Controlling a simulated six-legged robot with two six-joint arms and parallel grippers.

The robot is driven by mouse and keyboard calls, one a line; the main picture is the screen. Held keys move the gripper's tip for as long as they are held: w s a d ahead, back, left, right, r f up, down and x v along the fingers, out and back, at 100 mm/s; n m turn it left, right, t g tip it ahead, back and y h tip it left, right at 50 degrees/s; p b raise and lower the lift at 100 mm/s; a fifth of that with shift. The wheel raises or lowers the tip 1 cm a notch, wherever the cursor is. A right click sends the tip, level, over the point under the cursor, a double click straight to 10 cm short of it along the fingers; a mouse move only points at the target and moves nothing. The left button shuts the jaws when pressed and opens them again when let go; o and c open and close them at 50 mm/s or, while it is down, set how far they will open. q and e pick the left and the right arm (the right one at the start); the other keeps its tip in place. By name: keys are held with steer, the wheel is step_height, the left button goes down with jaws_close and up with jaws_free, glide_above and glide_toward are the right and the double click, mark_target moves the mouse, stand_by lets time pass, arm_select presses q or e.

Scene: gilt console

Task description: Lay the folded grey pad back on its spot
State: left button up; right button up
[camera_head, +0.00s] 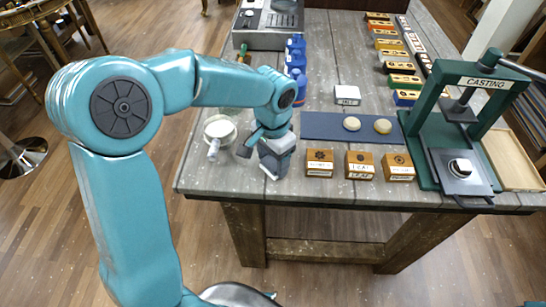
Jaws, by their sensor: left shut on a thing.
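My left gripper (272,160) comes in from the left over the near left part of the table. It is shut on the folded grey pad (282,143), a small light grey piece that shows between and beside the fingers. The fingers and the wrist hide part of the pad. I cannot tell whether the pad touches the tabletop. The gripper is just left of a dark blue mat (318,127). My right gripper is not in view.
Two round pale discs lie on the mat, with three labelled wooden blocks (360,165) along its near side. A white pan (220,131) stands left of the gripper. Blue bottles (296,62) stand behind. A green casting press (432,130) stands right. The near table edge is close.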

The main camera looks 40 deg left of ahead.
mark_target(273, 161)
arm_select(q)
steer(key=shift+f, duration=0.25)
steer(key=o, duration=0.9)
steer(key=shift+w, duration=0.15)
steer(key=shift+o, duration=0.2)
steer(key=shift+r, duration=0.1)
steer(key=shift+r, duration=0.5)
step_height(273, 161, up, 11)
steer(key=shift+r+p, duration=0.2)
steer(key=shift+p, duration=0.25)
